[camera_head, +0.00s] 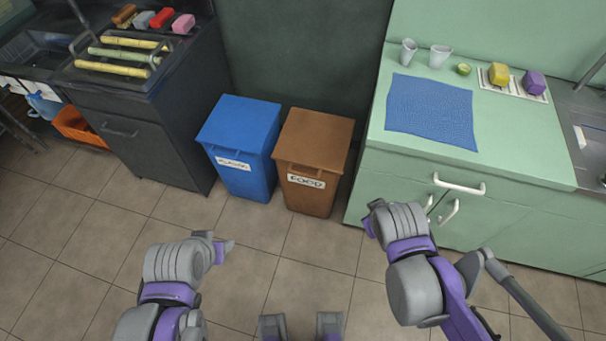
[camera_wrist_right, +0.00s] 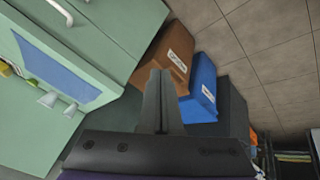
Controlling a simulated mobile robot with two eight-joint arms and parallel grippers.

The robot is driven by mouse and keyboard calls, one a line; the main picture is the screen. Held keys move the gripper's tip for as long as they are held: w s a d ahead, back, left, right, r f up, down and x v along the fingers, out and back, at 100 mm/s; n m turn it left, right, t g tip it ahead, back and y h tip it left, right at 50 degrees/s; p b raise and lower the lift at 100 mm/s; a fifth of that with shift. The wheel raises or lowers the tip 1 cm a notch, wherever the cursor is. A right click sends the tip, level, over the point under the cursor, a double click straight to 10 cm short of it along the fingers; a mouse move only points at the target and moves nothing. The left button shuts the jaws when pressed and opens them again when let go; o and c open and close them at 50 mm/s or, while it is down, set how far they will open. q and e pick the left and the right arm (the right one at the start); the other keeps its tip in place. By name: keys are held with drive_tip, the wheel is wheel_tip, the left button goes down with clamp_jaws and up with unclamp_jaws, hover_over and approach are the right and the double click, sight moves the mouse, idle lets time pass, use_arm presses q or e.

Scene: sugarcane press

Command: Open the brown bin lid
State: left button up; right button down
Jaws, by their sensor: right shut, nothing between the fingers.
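The brown bin (camera_head: 308,195) stands on the tiled floor with a white label reading FOOD on its front. Its brown lid (camera_head: 316,135) lies flat and closed. In the right wrist view the brown bin (camera_wrist_right: 168,50) appears tilted, just beyond my fingers. My right gripper (camera_head: 371,222) is to the right of the bin and nearer to me, apart from it. Its fingers (camera_wrist_right: 158,85) are together with nothing between them. My left gripper (camera_head: 226,246) is in front and to the left of the bins, empty-looking and touching nothing; its finger gap is not clear.
A blue bin (camera_head: 238,180) stands directly left of the brown bin. A dark cabinet (camera_head: 150,140) is farther left. A green counter (camera_head: 520,140) with a blue mat (camera_head: 432,110) and cups stands to the right. The floor (camera_head: 290,240) before the bins is clear.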

drive_tip(key=w+a+f+n+t+h+b, duration=0.1)
drive_tip(key=w+a+f+n+b, duration=0.25)
drive_tip(key=w+f+n, duration=0.35)
drive_tip(key=w+a+f+n+t+h+b, duration=0.1)
drive_tip(key=w+a+f+n+b, duration=0.1)
drive_tip(key=w+f+n+b, duration=0.5)
drive_tip(key=w+a+f+n+t+b, duration=0.1)
drive_tip(key=w+a+f+n+b, duration=0.15)
drive_tip(key=a+f+n, duration=0.35)
drive_tip(key=w+a+f+n+t+b, duration=0.2)
drive_tip(key=w+f+n, duration=0.1)
drive_tip(key=f, duration=0.6)
drive_tip(key=w+a+f+n+t+b, duration=0.1)
drive_tip(key=w+a+f+n+b, duration=0.15)
drive_tip(key=a+f+n, duration=0.35)
drive_tip(key=w+d+f+m, duration=0.1)
drive_tip(key=w+d+f, duration=0.4)
drive_tip(key=w+f, duration=0.3)
use_arm(q)
wheel_tip(320, 180, down, 22)
drive_tip(key=shift+g+b, duration=0.4)
use_arm(e)
wheel_tip(320, 180, up, 6)
drive_tip(key=w, duration=0.1)
drive_tip(key=shift+w+a+h, duration=0.2)
drive_tip(key=shift+w+h, duration=0.1)
drive_tip(key=shift+w, duration=0.05)
